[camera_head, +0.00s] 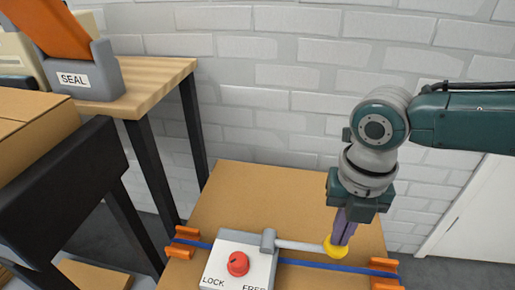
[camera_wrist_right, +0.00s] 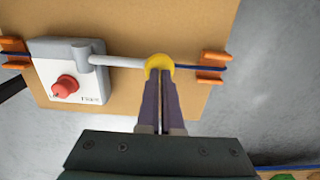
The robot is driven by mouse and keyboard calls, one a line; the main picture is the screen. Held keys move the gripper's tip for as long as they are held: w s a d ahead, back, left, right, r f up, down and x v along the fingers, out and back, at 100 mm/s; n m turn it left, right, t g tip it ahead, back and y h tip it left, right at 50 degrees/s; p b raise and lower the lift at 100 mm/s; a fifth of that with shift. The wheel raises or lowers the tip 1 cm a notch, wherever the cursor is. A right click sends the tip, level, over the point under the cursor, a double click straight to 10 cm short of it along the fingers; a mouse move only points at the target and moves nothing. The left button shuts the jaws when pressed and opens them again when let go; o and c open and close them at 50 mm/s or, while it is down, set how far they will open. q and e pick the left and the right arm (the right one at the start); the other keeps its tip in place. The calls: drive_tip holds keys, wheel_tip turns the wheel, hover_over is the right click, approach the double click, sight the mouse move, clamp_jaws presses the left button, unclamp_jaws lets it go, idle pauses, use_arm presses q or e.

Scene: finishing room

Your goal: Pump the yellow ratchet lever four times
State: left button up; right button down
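The ratchet lever is a grey rod (camera_head: 300,246) with a yellow round knob (camera_head: 334,249) at its end. It runs out sideways, about level, from a grey pivot on the white-faced ratchet box (camera_head: 223,262); the knob also shows in the right wrist view (camera_wrist_right: 159,62). My right gripper (camera_head: 341,238) points down at the knob, its purple fingers close together. The fingertips (camera_wrist_right: 160,80) overlap the knob's middle and seem to touch it; the fingers look shut against it rather than spread around it. My left gripper is out of view.
A red dial (camera_head: 238,263) sits between LOCK and FREE marks; its exact setting is unclear. A blue strap (camera_head: 340,268) crosses the cardboard box (camera_head: 250,190) between orange brackets (camera_head: 384,264). A bench (camera_head: 150,85) with a SEAL device (camera_head: 85,80) stands left; a brick wall is behind.

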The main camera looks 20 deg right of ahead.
wheel_tip(320, 180, up, 6)
drive_tip(key=w+a+p, duration=0.1)
drive_tip(key=p, duration=0.4)
drive_tip(key=shift+a+r, duration=0.2)
drive_tip(key=shift+a, duration=0.15)
drive_tip(key=shift+f, duration=0.2)
idle(0.6)
